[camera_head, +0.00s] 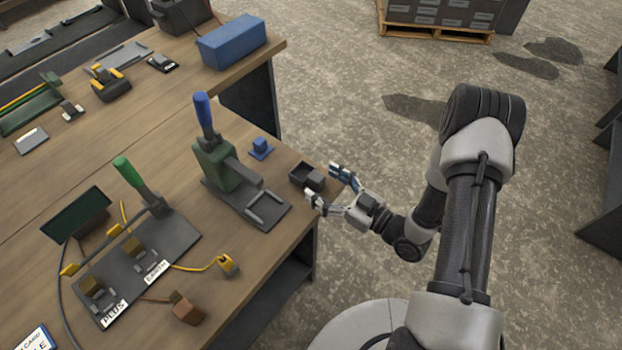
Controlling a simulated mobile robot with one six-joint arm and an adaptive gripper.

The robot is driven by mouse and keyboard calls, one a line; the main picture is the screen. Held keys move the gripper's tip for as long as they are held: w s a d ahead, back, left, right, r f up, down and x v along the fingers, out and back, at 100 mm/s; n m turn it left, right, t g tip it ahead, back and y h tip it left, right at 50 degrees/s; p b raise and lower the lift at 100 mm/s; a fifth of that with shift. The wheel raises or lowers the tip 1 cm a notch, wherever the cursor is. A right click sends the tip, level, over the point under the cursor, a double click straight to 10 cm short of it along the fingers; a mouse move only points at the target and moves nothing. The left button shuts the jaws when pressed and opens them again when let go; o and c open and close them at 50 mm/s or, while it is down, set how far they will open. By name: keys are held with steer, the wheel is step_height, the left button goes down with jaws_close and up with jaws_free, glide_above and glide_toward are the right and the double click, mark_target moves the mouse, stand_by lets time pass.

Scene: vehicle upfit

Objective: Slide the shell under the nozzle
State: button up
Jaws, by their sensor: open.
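A small dark open-topped box (301,172) with a grey block-like part (315,179) at its near right side sits near the bench's right edge; it may be the shell. My gripper (325,185) is open, its two fingertips apart and pointing at this part from the right. I cannot tell whether they touch it. A green press (213,165) with a blue-handled lever (203,112) stands to the left on a dark base plate (222,199) with a pale U-shaped guide (267,209). No nozzle can be clearly made out; it may belong to this press.
A small blue block on a flat base (260,147) lies behind the dark box. A green-levered fixture (135,250) with a yellow cable and a brown block (187,308) occupy the near left. A blue box (231,42) stands at the back. Open floor lies right of the bench.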

mark_target(310, 173)
steer(key=b+x, duration=0.1)
steer(key=x, duration=0.4)
steer(key=shift+w+d+f, duration=0.1)
steer(key=shift+w+d, duration=0.05)
steer(key=shift+w, duration=0.1)
steer(key=shift+c, duration=0.3)
steer(key=c, duration=1.1)
step_height(310, 173, up, 20)
steer(key=p, duration=0.5)
steer(key=shift+p, duration=0.3)
